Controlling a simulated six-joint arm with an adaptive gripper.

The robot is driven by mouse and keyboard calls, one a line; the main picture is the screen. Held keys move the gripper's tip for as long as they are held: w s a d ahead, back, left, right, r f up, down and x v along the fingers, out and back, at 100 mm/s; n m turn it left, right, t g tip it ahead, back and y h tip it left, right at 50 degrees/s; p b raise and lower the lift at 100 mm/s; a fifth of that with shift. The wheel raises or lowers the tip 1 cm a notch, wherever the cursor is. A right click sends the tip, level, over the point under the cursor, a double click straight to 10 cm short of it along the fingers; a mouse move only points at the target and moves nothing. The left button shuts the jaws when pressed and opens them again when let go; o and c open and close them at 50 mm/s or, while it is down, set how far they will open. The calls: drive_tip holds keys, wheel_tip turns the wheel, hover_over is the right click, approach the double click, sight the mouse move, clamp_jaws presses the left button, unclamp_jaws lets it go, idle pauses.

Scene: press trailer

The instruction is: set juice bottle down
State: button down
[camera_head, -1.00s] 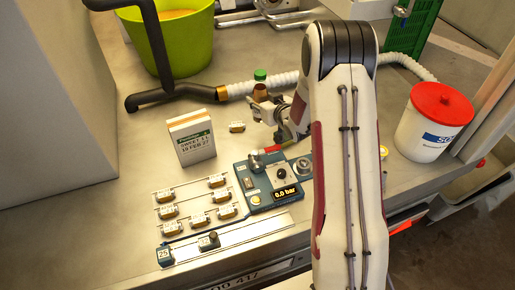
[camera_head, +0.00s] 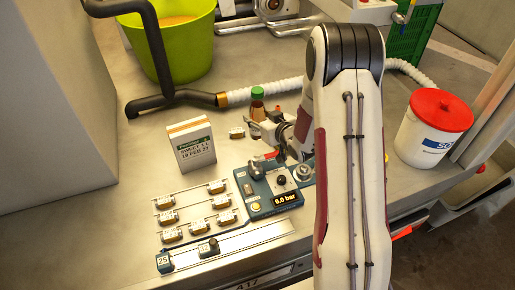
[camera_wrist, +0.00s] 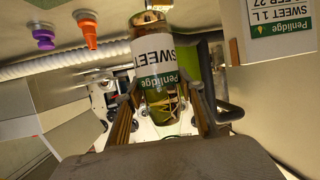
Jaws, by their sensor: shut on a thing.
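The juice bottle (camera_head: 257,109) has a green cap and a brownish body, and it looks upright in the head view. My gripper (camera_head: 268,131) is shut on it, behind the blue control panel. In the wrist view the bottle (camera_wrist: 156,60) shows a white and green label reading "Penlidge SWEET", upside down in the picture. The fingers of my gripper (camera_wrist: 160,113) lie on either side of it. My gripper and arm hide the lower part of the bottle in the head view. I cannot tell whether its base touches the bench.
A white hose (camera_head: 280,87) runs behind. The blue panel (camera_head: 268,192) is in front. A red-lidded bucket (camera_head: 430,132) stands right.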

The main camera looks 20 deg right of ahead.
sight(258, 137)
drive_tip(key=shift+f, duration=2.8)
drive_tip(key=shift+w+f, duration=0.1)
drive_tip(key=shift+f, duration=1.95)
drive_tip(key=shift+f, duration=0.15)
drive_tip(key=c, duration=1.3)
unclamp_jaws()
drive_tip(key=shift+v, duration=1.15)
drive_tip(key=v, duration=1)
